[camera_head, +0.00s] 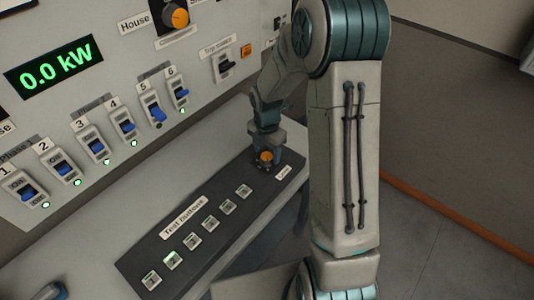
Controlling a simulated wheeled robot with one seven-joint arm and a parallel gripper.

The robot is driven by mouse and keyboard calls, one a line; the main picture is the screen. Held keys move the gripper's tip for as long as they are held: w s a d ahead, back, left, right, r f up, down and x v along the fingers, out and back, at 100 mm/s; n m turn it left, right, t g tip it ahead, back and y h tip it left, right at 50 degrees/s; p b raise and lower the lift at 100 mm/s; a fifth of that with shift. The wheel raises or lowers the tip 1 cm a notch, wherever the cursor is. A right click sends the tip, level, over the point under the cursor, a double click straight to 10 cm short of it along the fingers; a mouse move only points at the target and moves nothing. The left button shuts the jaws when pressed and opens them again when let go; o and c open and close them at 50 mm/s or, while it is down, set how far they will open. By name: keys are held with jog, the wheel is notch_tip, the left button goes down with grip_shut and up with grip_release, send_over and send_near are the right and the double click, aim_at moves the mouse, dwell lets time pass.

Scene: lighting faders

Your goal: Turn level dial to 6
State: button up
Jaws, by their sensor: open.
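The level dial is a small orange knob (266,158) at the far right end of the dark test-button strip. A small white label (284,172), too small to read surely, sits beside it. My gripper (265,152) points down right at the dial, with its dark fingers close around or just behind the knob. The fingers look apart. I cannot tell whether they touch the knob. The dial's pointer and scale are too small or hidden to read.
Several test buttons (211,222) run along the dark strip (140,262). The upright panel holds several numbered blue switches (93,145), a green "0.0 kW" display (54,67), a larger orange knob (176,16) and a dark switch (226,66) near my arm.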

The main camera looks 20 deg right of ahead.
jog(key=shift+f, duration=1.05)
jog(key=c, duration=1)
jog(key=shift+m, duration=0.3)
